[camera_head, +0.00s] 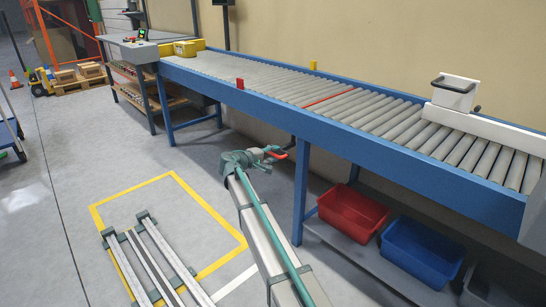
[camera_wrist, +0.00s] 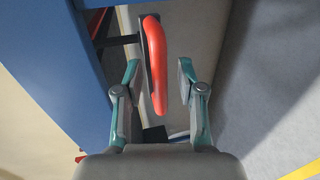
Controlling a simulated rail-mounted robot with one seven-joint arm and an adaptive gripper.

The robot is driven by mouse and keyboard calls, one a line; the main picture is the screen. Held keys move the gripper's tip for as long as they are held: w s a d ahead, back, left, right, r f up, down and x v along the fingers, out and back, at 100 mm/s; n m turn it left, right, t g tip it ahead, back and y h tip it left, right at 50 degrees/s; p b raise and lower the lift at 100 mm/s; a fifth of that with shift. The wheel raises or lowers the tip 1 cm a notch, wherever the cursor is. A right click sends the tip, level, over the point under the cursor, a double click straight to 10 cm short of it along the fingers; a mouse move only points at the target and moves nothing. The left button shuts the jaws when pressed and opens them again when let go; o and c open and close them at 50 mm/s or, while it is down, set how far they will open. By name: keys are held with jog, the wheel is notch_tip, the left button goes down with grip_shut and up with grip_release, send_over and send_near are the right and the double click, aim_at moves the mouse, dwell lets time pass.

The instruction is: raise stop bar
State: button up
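A red bar (camera_head: 330,98) lies across the conveyor rollers, about level with them; I take it for the stop bar. A red lever handle (camera_wrist: 155,62) on a dark mount sticks out beside the blue conveyor frame. In the head view the red handle (camera_head: 279,156) shows at my gripper (camera_head: 270,151), below the conveyor's front edge. In the wrist view my gripper (camera_wrist: 159,77) is open, one finger on each side of the handle, with gaps showing between them. I cannot tell how far the handle reaches between the fingers in depth.
The roller conveyor (camera_head: 250,92) runs along the wall, its blue legs close to my arm. A red bin (camera_head: 350,212) and a blue bin (camera_head: 418,252) stand on the shelf below.

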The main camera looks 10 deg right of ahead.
grip_shut()
dwell(0.3)
notch_tip(320, 180, up, 6)
jog(key=p, duration=0.5)
jog(key=shift+r, duration=0.2)
jog(key=shift+w, duration=0.1)
jog(key=shift+c, duration=0.5)
grip_release()
jog(key=shift+r, duration=0.15)
jog(key=shift+o, duration=0.5)
